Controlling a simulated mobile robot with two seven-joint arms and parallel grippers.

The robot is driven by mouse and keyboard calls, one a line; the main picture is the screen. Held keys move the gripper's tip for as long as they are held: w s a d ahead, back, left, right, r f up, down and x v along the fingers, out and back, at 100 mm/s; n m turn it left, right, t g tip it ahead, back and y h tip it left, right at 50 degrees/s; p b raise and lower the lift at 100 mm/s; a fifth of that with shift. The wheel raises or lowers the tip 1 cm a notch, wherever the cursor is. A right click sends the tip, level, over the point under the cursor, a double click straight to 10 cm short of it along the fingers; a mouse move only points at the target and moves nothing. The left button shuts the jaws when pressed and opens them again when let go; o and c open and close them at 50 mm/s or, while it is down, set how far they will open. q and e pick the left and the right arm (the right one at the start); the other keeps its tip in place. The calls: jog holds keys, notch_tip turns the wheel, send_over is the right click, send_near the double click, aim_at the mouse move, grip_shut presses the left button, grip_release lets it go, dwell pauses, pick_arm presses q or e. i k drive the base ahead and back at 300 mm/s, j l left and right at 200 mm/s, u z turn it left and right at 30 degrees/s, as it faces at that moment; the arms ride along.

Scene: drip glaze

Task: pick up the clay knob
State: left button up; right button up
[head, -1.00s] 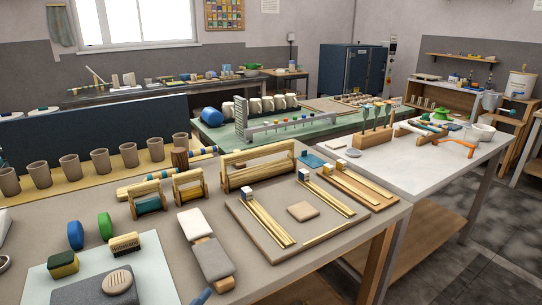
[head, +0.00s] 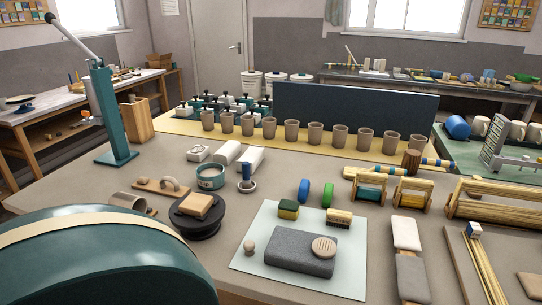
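A small beige knob-shaped piece, which looks like the clay knob (head: 249,248), stands on the left front part of a pale mat (head: 270,222) in the head view. A dark grey block (head: 290,252) lies just right of it, with a round ridged beige disc (head: 324,247) on top. Neither of my grippers is in view.
A large teal drum with a cream band (head: 95,265) fills the lower left. A dark turntable (head: 197,218) bears a tan block. A sponge (head: 288,209), a brush (head: 339,218) and blue and green discs lie behind the grey block. Several cups stand in a row farther back.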

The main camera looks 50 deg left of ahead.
aim_at(249, 246)
jog(key=k+j+u, duration=0.1)
jog(key=u, duration=1.45)
jog(key=k+j, duration=0.05)
jog(key=j, duration=0.05)
